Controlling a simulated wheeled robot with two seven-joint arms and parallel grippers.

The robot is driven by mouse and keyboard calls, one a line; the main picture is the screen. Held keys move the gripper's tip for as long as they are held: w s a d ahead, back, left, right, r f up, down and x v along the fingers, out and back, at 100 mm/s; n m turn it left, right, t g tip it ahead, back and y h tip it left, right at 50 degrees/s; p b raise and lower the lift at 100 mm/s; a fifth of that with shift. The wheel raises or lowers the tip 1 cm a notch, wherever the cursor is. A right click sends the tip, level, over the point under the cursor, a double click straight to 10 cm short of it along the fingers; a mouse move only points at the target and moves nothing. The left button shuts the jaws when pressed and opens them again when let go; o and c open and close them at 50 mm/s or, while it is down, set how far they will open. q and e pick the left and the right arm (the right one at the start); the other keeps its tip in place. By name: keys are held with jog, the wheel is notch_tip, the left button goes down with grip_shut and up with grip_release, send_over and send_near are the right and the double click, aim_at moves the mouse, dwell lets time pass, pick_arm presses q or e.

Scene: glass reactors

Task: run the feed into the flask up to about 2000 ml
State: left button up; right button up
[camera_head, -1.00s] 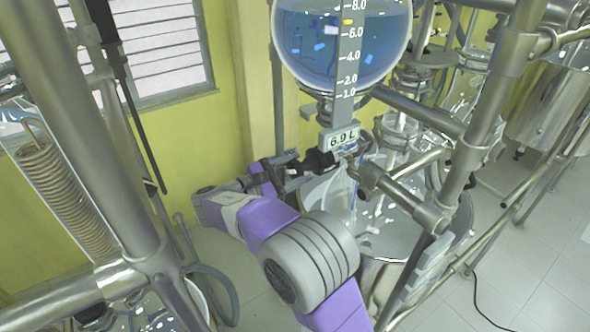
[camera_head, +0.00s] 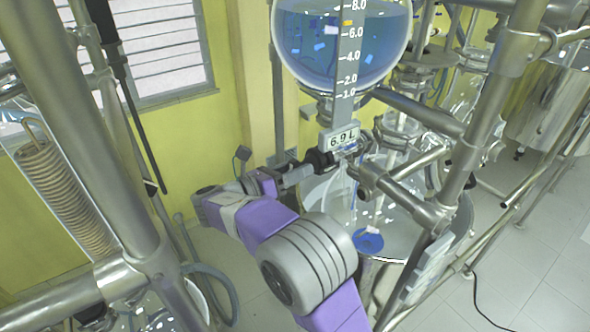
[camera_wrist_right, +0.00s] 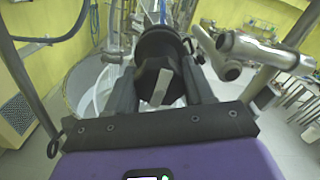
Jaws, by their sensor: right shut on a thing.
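The round glass feed vessel (camera_head: 300,50) holds blue liquid behind a scale strip (camera_head: 350,62) marked up to 8.0. A display plate (camera_head: 342,138) under it reads 6.9 L. The large glass flask (camera_head: 410,235) stands below, with a small blue pool (camera_head: 368,242) at its bottom. My right gripper (camera_head: 304,170) reaches the outlet from the left. In the right wrist view its fingers (camera_wrist_right: 160,92) are shut on a black valve knob (camera_wrist_right: 158,52), one on each side. My left gripper is out of view.
Steel frame pipes (camera_head: 470,130) stand right of the flask, and a thick post (camera_head: 80,140) rises at left. A black cable (camera_head: 480,305) lies on the floor at right.

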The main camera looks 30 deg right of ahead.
jog(key=shift+n, duration=0.5)
jog(key=o, duration=1)
jog(key=shift+o, duration=0.2)
jog(key=a, duration=0.7)
jog(key=shift+s+a+b, duration=0.3)
jog(key=shift+b, duration=0.15)
